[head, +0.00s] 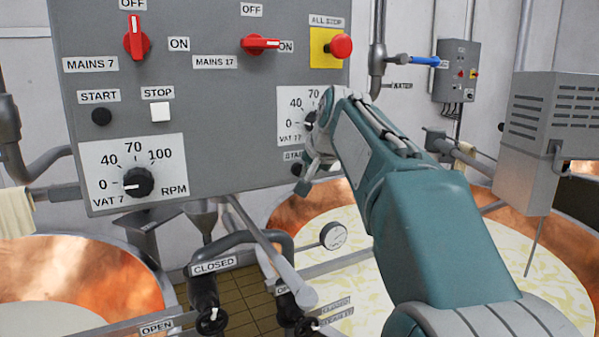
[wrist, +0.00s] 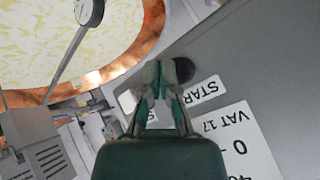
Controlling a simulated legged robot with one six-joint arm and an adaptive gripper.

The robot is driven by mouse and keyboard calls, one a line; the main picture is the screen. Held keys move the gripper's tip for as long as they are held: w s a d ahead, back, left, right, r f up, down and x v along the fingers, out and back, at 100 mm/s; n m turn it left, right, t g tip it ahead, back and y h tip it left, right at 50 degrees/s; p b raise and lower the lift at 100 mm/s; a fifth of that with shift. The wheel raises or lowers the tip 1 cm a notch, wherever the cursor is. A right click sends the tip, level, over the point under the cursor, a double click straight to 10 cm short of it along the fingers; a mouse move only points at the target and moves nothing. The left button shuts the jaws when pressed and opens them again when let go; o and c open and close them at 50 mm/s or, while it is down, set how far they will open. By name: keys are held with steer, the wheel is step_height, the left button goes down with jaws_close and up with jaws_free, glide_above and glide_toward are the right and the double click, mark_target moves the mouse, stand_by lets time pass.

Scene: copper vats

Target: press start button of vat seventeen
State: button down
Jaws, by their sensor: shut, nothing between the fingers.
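The grey control panel (head: 220,85) fills the upper left of the head view. Vat seventeen's black start button (wrist: 184,69) is in the wrist view, beside its START label (wrist: 203,91). In the head view this button (head: 297,169) is a small dark spot, partly hidden by my gripper. My gripper (wrist: 158,74) is shut and empty, its fingertips just left of the button in the wrist view. I cannot tell whether they touch it. In the head view my gripper (head: 308,184) is at the panel's lower right. The Mains 17 red switch (head: 260,44) points to ON.
Vat seven's black start button (head: 101,116) and white stop button (head: 160,111) are on the panel's left. A red all-stop button (head: 341,46) is at the upper right. A dial gauge (head: 333,236) and pipes stand below, before the copper vat (head: 572,262).

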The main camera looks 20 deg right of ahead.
steer(key=s, duration=0.5)
stand_by(0.4)
stand_by(0.7)
